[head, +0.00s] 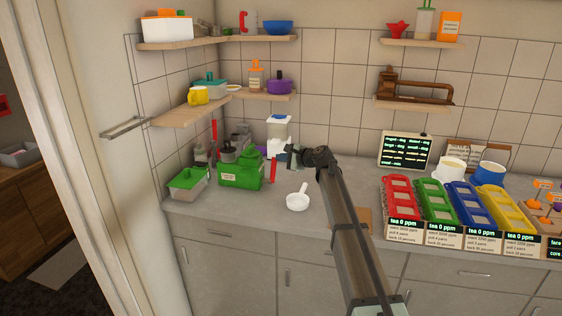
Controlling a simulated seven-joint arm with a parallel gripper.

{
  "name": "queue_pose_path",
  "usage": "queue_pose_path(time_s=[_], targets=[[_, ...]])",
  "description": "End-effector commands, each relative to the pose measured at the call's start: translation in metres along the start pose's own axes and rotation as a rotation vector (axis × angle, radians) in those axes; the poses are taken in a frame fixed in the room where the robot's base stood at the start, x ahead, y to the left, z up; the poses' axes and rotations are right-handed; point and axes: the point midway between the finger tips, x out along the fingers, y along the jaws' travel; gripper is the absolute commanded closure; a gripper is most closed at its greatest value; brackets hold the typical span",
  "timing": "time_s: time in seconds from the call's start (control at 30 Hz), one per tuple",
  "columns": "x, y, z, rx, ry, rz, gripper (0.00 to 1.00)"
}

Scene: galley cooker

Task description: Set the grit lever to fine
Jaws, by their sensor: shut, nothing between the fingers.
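A green machine (239,176) with a small pale label stands on the counter at the left. A red upright bar (273,169) shows just right of it; I cannot tell whether it is joined to the machine or is the grit lever. A white appliance with a clear top (279,128) stands behind, partly hidden by my gripper. My gripper (291,157) is shut and empty, in front of the white appliance and right of the green machine. No fine mark is legible, and contact with a lever cannot be made out.
A green-lidded box (188,184) stands left of the green machine. A white handled cup (298,201) sits on the counter below my gripper. Red, green, blue and yellow trays (402,198) fill the right side. Shelves (190,109) overhang the back left corner.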

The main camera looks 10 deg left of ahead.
Motion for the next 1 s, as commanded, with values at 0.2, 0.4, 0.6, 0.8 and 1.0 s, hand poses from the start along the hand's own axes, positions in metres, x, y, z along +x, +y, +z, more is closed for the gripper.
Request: queue_pose_path(time_s=[0.2, 0.4, 0.6, 0.8, 1.0], targets=[[-0.001, 0.001, 0.002, -0.002, -0.002, -0.001, 1.0], [-0.002, -0.003, 0.004, -0.003, -0.001, -0.002, 1.0], [-0.005, -0.01, 0.007, -0.004, -0.001, -0.002, 1.0], [-0.006, -0.012, 0.009, -0.004, -0.001, -0.002, 1.0], [-0.006, -0.012, 0.009, -0.004, -0.001, -0.002, 1.0]])
